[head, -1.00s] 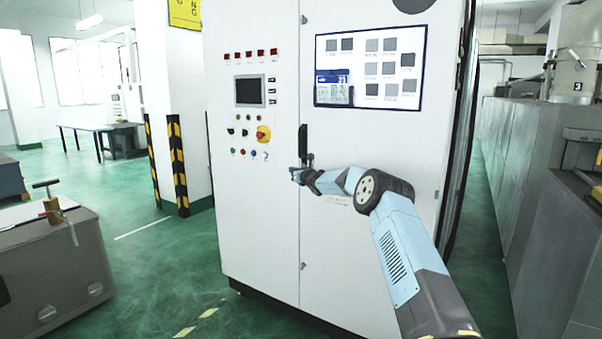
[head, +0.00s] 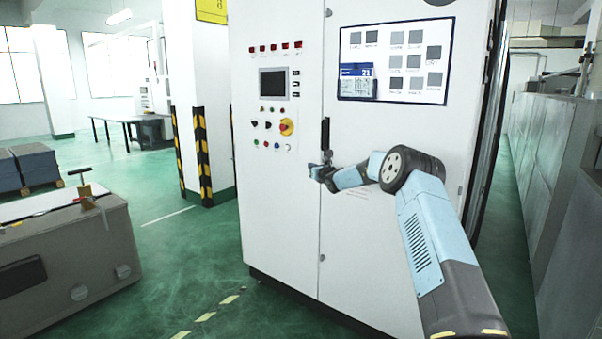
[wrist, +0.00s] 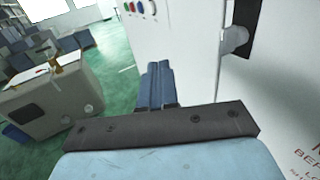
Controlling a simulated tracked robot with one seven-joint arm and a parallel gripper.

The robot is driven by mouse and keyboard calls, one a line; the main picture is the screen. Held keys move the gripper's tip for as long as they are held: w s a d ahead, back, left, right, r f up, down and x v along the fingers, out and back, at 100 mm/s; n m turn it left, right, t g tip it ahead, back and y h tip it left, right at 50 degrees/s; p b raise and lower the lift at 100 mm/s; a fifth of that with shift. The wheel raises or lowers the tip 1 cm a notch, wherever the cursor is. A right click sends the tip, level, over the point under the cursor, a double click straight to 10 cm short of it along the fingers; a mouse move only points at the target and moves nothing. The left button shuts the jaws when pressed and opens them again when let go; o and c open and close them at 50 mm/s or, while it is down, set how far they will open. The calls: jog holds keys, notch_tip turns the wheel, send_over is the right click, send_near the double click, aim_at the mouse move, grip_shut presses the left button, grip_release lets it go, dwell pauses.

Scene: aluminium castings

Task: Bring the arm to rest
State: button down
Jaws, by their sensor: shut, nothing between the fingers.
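My arm, blue and dark grey, reaches up from the lower right in the head view, bent at the elbow. My gripper (head: 318,171) is at its far end, small in this view, in front of a white control cabinet (head: 283,220) and just below its black door handle (head: 326,134). In the wrist view my gripper (wrist: 158,72) shows as two blue-grey fingers side by side, closed together with nothing between them. The cabinet front (wrist: 192,45) and a handle fitting (wrist: 236,40) are to its right there. I cannot tell whether the fingers touch the cabinet.
A grey box-like unit (head: 70,255) with an orange-and-metal tool on top stands at left. Grey cabinets (head: 560,165) line the right side. A yellow-black striped post (head: 203,158) stands left of the cabinet. Green floor (head: 190,250) lies open between the unit and the cabinet.

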jog(key=s+a, duration=0.5)
jog(key=s, duration=0.1)
jog(key=s+a+r+n+g+y, duration=0.45)
jog(key=s+r+n, duration=0.65)
jog(key=s+r, duration=0.35)
jog(key=s+a+r+n+g, duration=0.1)
jog(key=s+r+n+g, duration=0.2)
jog(key=s, duration=0.5)
jog(key=s+r+n+g, duration=0.1)
jog(key=s+r+n, duration=0.2)
jog(key=s+n, duration=0.45)
jog(key=s+d+f+n+g+h, duration=0.1)
jog(key=s+d+n+h, duration=0.15)
jog(key=s, duration=0.85)
jog(key=s+d+f+n+g+h, duration=0.15)
jog(key=s+d, duration=0.25)
jog(key=s, duration=0.7)
jog(key=s+d+f+n+h, duration=0.3)
jog(key=s+d, duration=0.4)
jog(key=s, duration=0.4)
jog(key=s+d+f+n+h, duration=0.3)
jog(key=s+d, duration=0.5)
jog(key=s, duration=0.4)
jog(key=shift+d+f+h, duration=0.15)
jog(key=shift+f+h, duration=0.4)
jog(key=shift+h, duration=0.2)
